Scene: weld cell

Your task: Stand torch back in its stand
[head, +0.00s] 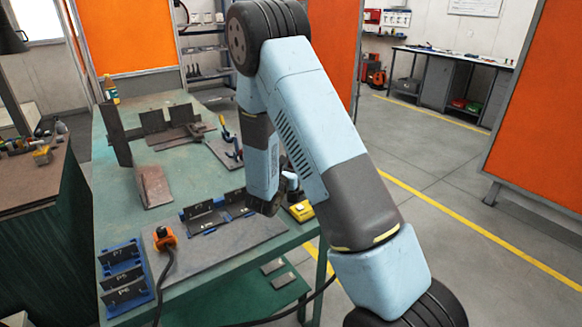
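My arm reaches down over the near right edge of the green welding table (110,210). Its wrist ends low over the table, and my gripper's fingers cannot be made out there, so I cannot see whether they hold anything. A yellow block with a dark top (301,211) sits at the table's right edge, just right of my wrist. A small pale blue piece shows above it, partly hidden by my arm. An orange piece with a black cable (165,238) stands on a grey plate (222,240) at the near side. I cannot tell for sure which piece is the torch or its stand.
Blue fixtures with dark angle plates stand at front left (126,278) and mid-table (205,214). Dark steel plates (170,127) and a tall upright plate (115,133) stand farther back. A cable hangs over the front edge. Open floor lies to the right.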

